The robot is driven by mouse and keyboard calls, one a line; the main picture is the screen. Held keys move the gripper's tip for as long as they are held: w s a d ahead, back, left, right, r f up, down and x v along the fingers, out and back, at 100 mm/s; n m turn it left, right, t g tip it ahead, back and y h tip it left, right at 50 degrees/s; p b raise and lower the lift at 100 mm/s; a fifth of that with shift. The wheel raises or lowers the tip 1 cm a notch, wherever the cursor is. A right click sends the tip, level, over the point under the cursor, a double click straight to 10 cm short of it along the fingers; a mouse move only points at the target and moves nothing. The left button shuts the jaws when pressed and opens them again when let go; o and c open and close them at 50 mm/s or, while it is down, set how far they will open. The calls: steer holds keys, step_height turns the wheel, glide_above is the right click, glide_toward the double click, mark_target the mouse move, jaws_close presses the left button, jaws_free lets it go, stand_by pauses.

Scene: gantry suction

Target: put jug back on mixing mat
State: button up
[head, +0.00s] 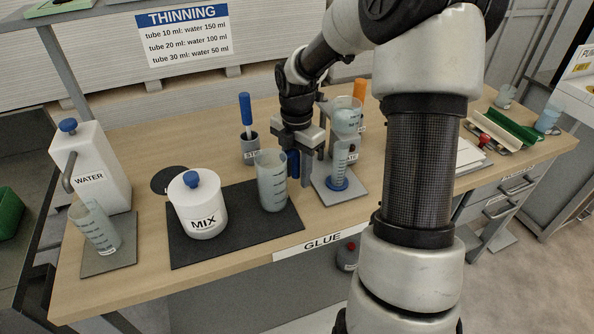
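A translucent jug (271,181) with graduation marks stands upright at the right end of the dark mixing mat (235,240). Its base appears to be on the mat, but a small gap below it cannot be ruled out. My gripper (299,168) points down just right of and behind the jug, with a blue part between or at its fingers. Whether the fingers hold the jug's handle is hidden. A white MIX pot (198,206) with a blue knob stands on the mat, left of the jug.
A WATER dispenser (92,170) and a second jug (95,229) stand at the left. A blue-handled tool in a holder (249,149) is behind the jug. A measuring cylinder (339,166) on a grey pad and a cup (346,115) are right of my gripper.

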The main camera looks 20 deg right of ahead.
step_height(320, 180, up, 12)
steer(key=p, duration=0.2)
steer(key=shift+r+p, duration=0.2)
steer(key=shift+p, duration=0.1)
